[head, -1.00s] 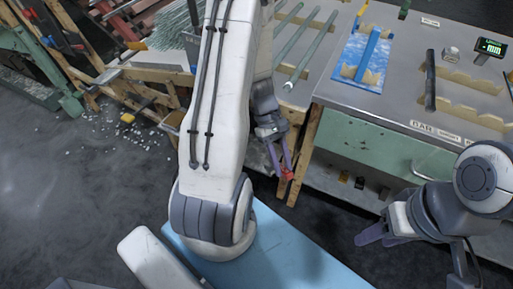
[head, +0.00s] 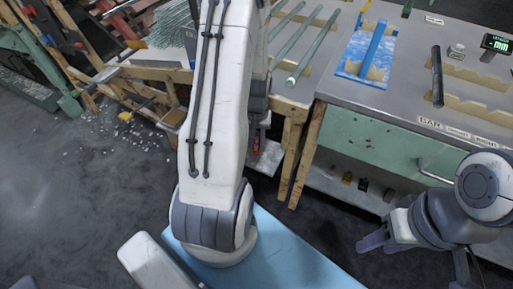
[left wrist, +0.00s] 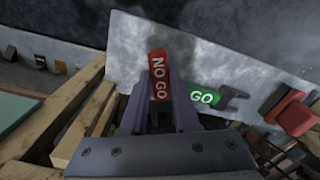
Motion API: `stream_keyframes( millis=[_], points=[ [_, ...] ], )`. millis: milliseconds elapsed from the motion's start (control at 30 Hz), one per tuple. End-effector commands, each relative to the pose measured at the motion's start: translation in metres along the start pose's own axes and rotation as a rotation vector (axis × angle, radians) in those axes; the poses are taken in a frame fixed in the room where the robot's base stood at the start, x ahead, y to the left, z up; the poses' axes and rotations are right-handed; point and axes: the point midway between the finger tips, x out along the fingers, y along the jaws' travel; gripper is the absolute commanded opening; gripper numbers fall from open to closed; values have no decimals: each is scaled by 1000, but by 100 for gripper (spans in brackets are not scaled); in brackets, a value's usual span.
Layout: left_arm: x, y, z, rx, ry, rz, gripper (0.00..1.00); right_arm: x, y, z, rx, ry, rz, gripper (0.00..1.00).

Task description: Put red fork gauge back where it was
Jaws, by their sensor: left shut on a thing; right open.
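The red fork gauge marked NO GO (left wrist: 158,76) is held upright between the two purple fingers of my left gripper (left wrist: 158,118) in the left wrist view. In the head view a small patch of its red (head: 256,146) shows by the left gripper (head: 257,135), mostly behind my arm. A green gauge marked GO (left wrist: 203,96) is just right of the red one in the left wrist view, in front of a pale grey panel (left wrist: 225,55). My right gripper (head: 372,240) is open and empty at the lower right of the head view.
Wooden frame legs (head: 298,150) stand close to the right of my left gripper. The metal-topped bench (head: 400,95) with a blue tray (head: 352,62) is further right. A red part on a dark piece (left wrist: 292,112) sits right of the green gauge.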

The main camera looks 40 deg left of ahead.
Motion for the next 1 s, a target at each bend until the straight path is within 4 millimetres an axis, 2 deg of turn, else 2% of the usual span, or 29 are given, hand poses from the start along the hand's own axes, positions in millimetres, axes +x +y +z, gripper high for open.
stream_keyframes(
  millis=[167,367,400,467,500,833,1000],
  points=[
    [29,0,1,-1,-4,0,0,10,1,0,0,0,0,50],
    [30,0,0,-1,0,0,0,9,1,0,0,0,0,50],
    [30,0,0,-1,-1,0,33,9,1,0,0,0,0,50],
    [30,0,0,-1,-1,0,56,9,1,0,0,0,0,50],
    [30,0,0,-1,-1,0,59,9,1,0,0,0,0,50],
    [27,0,0,-1,-1,0,59,7,0,0,0,0,0,50],
    [3,0,0,-1,2,0,59,-1,0,0,0,0,0,50]
  ],
)
